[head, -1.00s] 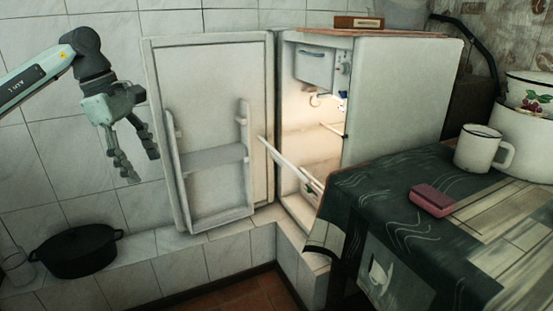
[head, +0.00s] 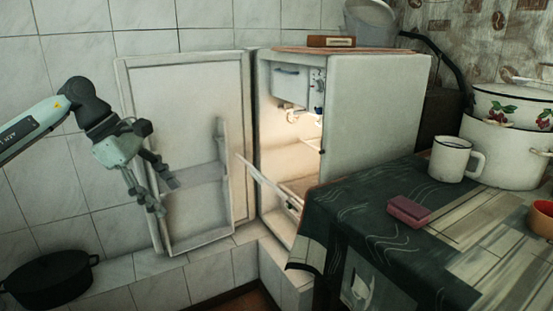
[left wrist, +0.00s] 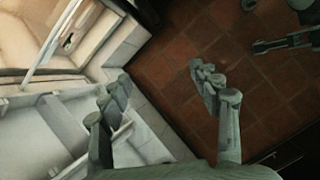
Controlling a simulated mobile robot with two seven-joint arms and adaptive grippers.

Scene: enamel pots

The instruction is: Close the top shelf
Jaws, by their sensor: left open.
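The small white fridge (head: 375,110) stands open, with its door (head: 185,100) swung out to the left. A pale flat shelf edge (head: 268,182) slants out of the lower opening. Higher inside is a small grey compartment front (head: 289,86), which looks shut. My left gripper (head: 162,195) is open and empty, in front of the door's inner racks in the head view. In the left wrist view, its spread fingers (left wrist: 158,78) hang above the red floor, beside the white racks. A grey jointed part at the upper right there looks like my right gripper (left wrist: 285,42); its jaws are unclear.
A cloth-covered table (head: 365,215) stands close at the fridge's right front, with a white mug (head: 450,160), a pink sponge (head: 408,211) and enamel pots (head: 505,150). A black pot (head: 52,278) sits on the tiled ledge at left.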

